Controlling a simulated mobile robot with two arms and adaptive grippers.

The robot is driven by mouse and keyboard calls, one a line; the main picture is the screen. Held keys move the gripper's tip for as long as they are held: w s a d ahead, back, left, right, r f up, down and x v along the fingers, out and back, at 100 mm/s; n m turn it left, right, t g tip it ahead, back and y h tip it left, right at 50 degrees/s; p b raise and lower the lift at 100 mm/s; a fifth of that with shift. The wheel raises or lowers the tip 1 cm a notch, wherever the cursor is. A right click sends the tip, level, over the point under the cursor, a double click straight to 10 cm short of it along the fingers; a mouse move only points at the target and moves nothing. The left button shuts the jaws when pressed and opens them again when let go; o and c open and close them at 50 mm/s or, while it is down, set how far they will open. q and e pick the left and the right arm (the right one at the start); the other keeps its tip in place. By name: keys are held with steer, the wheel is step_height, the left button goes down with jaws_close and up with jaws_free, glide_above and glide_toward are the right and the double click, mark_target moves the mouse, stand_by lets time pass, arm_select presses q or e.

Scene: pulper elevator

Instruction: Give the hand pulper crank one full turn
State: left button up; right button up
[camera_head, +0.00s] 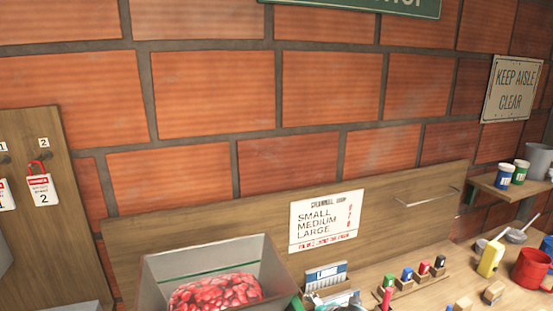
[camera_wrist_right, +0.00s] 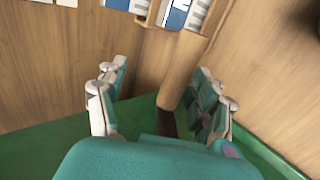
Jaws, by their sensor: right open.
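A grey metal hopper (camera_head: 268,250) filled with red cherries (camera_head: 215,290) stands at the bottom of the head view, left of centre. It looks like the top of the hand pulper; the pulper's body and crank are cut off below. In the right wrist view my right gripper (camera_wrist_right: 158,102) is open, its teal and white fingers spread apart. A brown wooden rod (camera_wrist_right: 173,95) with a dark lower end shows between the fingers, nearer the right one. I cannot tell whether this is the crank handle, or whether a finger touches it. My left gripper is not in view.
A wooden back panel (camera_head: 420,225) bears a size sign (camera_head: 325,220). A green surface (camera_wrist_right: 40,150) lies below the gripper in the wrist view.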

steer(key=shift+w+d+f, duration=0.1)
steer(key=shift+d, duration=0.05)
steer(key=shift+d+p, duration=0.25)
steer(key=shift+p, duration=0.15)
steer(key=p+v, duration=0.4)
steer(key=v, duration=0.6)
steer(key=shift+d+f, duration=0.15)
steer(key=shift+d, duration=0.05)
